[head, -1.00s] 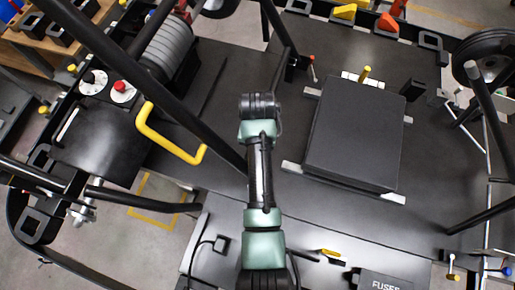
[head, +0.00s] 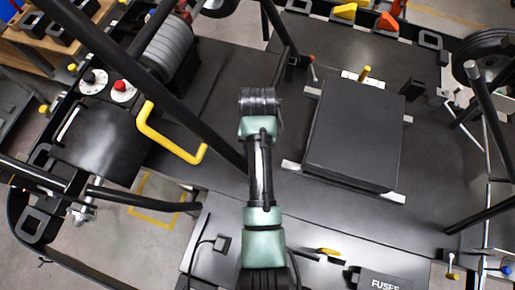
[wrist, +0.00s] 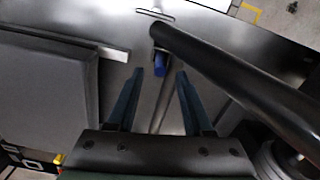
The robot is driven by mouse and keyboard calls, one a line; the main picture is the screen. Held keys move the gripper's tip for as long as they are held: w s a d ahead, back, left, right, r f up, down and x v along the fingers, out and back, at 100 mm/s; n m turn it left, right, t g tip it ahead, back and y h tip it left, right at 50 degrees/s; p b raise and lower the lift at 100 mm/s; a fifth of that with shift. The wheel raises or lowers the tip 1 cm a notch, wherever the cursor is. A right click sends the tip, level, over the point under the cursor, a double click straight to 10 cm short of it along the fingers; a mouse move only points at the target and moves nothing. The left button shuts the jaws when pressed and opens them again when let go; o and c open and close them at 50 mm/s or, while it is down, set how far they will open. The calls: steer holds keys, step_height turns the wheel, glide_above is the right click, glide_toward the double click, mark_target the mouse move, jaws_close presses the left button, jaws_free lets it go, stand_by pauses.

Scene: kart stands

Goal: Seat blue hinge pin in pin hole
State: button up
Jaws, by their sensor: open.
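In the wrist view my gripper (wrist: 160,76) is open, with its two dark blue fingers apart and nothing between them. A small blue cylinder (wrist: 161,65), which looks like the blue hinge pin, shows just beyond the fingertips, roughly in line with the gap. A thick black tube passes beside it and covers part of it. I cannot tell whether it stands in a hole; the pin hole is not clearly visible. In the head view my arm hides the gripper and the blue cylinder.
A thick black tube (wrist: 225,70) runs close along the right of my gripper. A dark square pad (head: 355,133) lies on the black deck. A yellow handle (head: 165,140) is left of my arm. Deck right of the pad is fairly clear.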

step_height(320, 180, up, 11)
steer(key=p, duration=0.3)
steer(key=shift+r, duration=0.2)
steer(key=w+r+t, duration=0.5)
steer(key=r, duration=0.5)
steer(key=w+a+r+n+t, duration=0.1)
steer(key=w+r+t, duration=0.35)
steer(key=r, duration=0.45)
steer(key=w+r+t, duration=0.4)
steer(key=w+r, duration=0.2)
steer(key=r, duration=0.4)
steer(key=s+r+t, duration=0.2)
steer(key=r+t, duration=0.1)
steer(key=r, duration=0.5)
steer(key=s+r+t, duration=0.2)
steer(key=r+t, duration=0.1)
steer(key=r, duration=0.5)
steer(key=s+r+n+t, duration=0.1)
steer(key=s+r+t, duration=0.7)
steer(key=s+r, duration=0.5)
step_height(320, 180, up, 4)
steer(key=shift+d+f, duration=0.15)
steer(key=shift+d, duration=0.2)
